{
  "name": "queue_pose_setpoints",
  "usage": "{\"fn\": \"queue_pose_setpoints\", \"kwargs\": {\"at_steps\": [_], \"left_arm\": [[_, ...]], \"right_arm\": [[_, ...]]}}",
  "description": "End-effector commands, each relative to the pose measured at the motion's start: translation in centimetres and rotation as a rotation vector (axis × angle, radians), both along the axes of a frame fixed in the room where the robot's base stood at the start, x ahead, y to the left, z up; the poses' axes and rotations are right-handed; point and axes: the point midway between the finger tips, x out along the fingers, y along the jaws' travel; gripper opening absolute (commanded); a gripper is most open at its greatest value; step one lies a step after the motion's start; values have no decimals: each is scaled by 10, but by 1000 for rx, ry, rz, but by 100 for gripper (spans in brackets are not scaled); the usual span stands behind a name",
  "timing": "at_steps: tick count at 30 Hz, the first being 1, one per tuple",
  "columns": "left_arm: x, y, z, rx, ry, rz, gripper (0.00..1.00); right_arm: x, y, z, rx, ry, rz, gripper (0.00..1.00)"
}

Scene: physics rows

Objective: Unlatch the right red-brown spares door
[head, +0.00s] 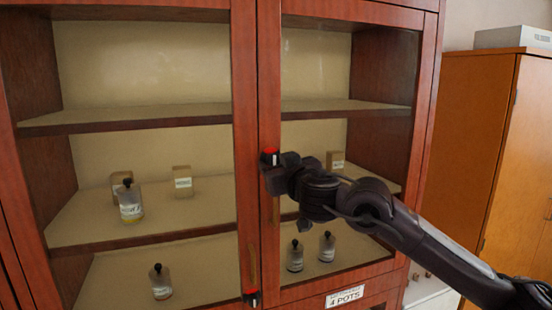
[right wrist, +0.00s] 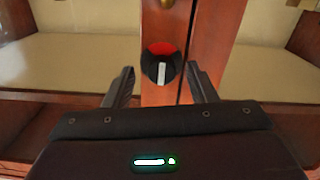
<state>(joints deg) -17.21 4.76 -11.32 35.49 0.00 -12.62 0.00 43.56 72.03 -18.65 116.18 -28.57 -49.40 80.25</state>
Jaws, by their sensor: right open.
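The right red-brown door (head: 268,60) is closed beside the left door (head: 243,75), each a glazed frame. A round latch knob (head: 270,157), black with a red upper part and a pale upright bar, sits on the right door's inner stile. My right gripper (head: 268,168) is at this knob in the head view and partly covers it. In the right wrist view the knob (right wrist: 161,64) lies ahead between the two open fingers, with clear space on both sides. A second red and black latch (head: 251,297) is low on the left door. My left gripper is out of view.
Behind the glass, shelves hold bottles (head: 130,203) and small boxes (head: 182,181). Slim vertical handles (head: 252,265) stand out on the stiles below the knob. A label (head: 344,297) reading "4 POTS" is below the right door. An orange-brown cabinet (head: 470,130) stands at right.

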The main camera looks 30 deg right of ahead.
Motion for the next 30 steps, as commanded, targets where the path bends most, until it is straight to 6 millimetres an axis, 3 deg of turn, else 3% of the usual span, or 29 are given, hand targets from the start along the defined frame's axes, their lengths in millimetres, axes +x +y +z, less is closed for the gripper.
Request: {"fn": "queue_pose_setpoints", "kwargs": {"at_steps": [6,14,24,30], "left_arm": [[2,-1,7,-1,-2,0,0],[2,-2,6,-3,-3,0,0],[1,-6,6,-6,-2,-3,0],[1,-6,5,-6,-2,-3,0]], "right_arm": [[16,-4,1,0,-2,-1,51],[17,-4,0,-1,-2,0,51],[17,-4,0,-1,-1,0,7],[17,-4,0,-13,1,-1,7]]}}
